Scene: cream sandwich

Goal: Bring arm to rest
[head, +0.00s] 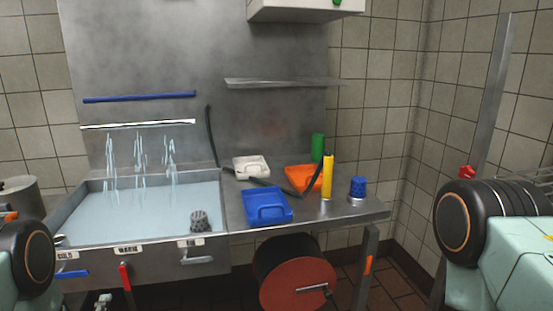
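Only links of my arms show in the head view. A black round joint of my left arm (27,256) is at the lower left edge. A larger black joint and a pale green link of my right arm (500,240) fill the lower right. Neither gripper is in the picture, so whether they are open or shut is hidden. No part of my arms that I can see touches the sink or the counter.
A steel sink (50,222) with running water is at left. On the counter (345,209) are blue (265,206), white (251,167) and orange (302,178) trays, a yellow bottle (327,177) and a blue cup (357,188). A red-faced reel (298,285) hangs below. A metal post (492,95) stands right.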

